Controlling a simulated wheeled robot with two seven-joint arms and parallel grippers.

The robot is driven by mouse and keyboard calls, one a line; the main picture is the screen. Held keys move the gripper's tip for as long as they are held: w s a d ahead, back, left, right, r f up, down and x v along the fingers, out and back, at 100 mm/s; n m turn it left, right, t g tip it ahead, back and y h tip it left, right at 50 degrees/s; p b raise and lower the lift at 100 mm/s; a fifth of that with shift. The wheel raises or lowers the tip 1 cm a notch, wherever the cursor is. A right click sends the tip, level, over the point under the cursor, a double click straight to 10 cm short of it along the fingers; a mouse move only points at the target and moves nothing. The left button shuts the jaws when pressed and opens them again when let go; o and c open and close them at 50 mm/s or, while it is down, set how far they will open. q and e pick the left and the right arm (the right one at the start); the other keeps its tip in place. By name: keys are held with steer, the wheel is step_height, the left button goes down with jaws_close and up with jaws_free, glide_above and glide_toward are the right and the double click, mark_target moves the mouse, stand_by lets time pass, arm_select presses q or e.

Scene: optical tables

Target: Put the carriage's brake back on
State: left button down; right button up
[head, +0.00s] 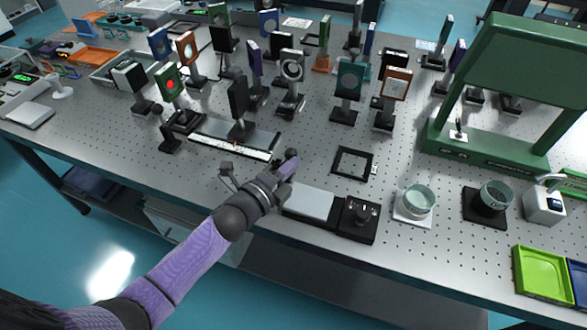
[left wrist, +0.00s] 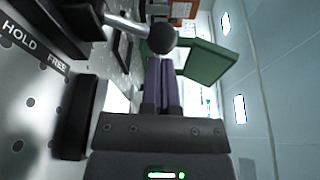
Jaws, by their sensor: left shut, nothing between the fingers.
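A long dark rail with a white scale strip (head: 230,147) lies on the near left of the optical table. A carriage with a tall black plate (head: 239,100) stands on it. In the left wrist view, a metal lever with a dark ball knob (left wrist: 162,39) comes in from the upper left. A dark label strip (left wrist: 36,44) reads HOLD and FREE; I cannot tell which word the lever points to. My left gripper (head: 287,166) is right of the rail. Its purple fingers (left wrist: 165,80) are shut and empty, close behind the knob; contact is unclear. My right gripper is out of view.
A pale plate (head: 309,202) and a black box with a knob (head: 358,217) sit at the table's front edge. A black square frame (head: 353,163) lies beyond them. Mounted optics crowd the back. A green gantry (head: 515,65) stands at the right.

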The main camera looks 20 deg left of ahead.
arm_select(q)
steer(key=a+n+t, duration=0.1)
steer(key=n, duration=0.2)
steer(key=a+r+n+t+b, duration=0.1)
steer(key=a+n, duration=0.1)
steer(key=shift+n, duration=0.4)
steer(key=shift+a+r, duration=0.1)
steer(key=shift+a, duration=0.2)
steer(key=p+v, duration=0.1)
steer(key=v, duration=0.9)
steer(key=shift+w, duration=0.1)
